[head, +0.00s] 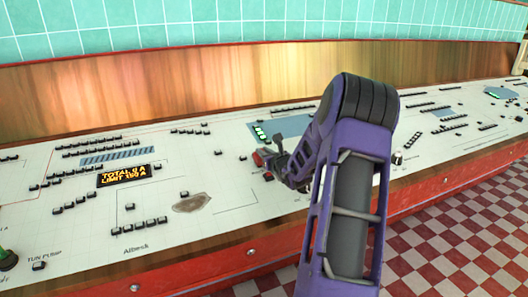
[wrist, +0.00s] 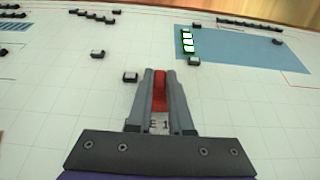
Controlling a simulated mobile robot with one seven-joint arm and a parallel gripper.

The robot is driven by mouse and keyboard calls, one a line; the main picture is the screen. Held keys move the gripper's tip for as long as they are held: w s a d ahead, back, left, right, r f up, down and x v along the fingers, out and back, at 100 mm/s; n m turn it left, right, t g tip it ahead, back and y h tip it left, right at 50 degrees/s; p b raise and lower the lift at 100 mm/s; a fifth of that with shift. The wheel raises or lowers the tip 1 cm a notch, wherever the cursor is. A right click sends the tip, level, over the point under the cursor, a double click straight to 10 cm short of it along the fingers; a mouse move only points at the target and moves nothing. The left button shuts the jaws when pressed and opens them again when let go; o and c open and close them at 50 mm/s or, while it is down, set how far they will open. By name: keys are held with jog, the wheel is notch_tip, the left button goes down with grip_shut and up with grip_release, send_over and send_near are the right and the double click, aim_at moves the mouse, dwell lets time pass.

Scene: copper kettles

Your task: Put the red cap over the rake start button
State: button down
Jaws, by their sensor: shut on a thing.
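The red cap (wrist: 160,88) is held between the two grey fingers of my gripper (wrist: 160,76) in the wrist view. In the head view the cap's red (head: 258,159) shows at the tip of my gripper (head: 268,160), low over the white console. A small dark button (wrist: 130,77) with a light top sits just left of the fingertips in the wrist view, and another (wrist: 194,61) lies ahead to the right. I cannot tell which button is the rake start button. A printed label, partly hidden, shows between the fingers.
The white console (head: 90,225) carries many small dark buttons in rows and a lit amber display (head: 123,176). A blue panel (wrist: 245,55) with several green-lit keys (wrist: 187,40) lies ahead. A wooden backboard (head: 150,80) rises behind; a red edge (head: 200,275) runs along the front.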

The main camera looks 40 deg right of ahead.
jog(key=shift+w+f, duration=0.15)
jog(key=shift+f, duration=0.6)
jog(key=c, duration=0.7)
grip_release()
jog(key=shift+c, duration=0.2)
jog(key=shift+p+v, duration=0.4)
jog(key=shift+v, duration=3.6)
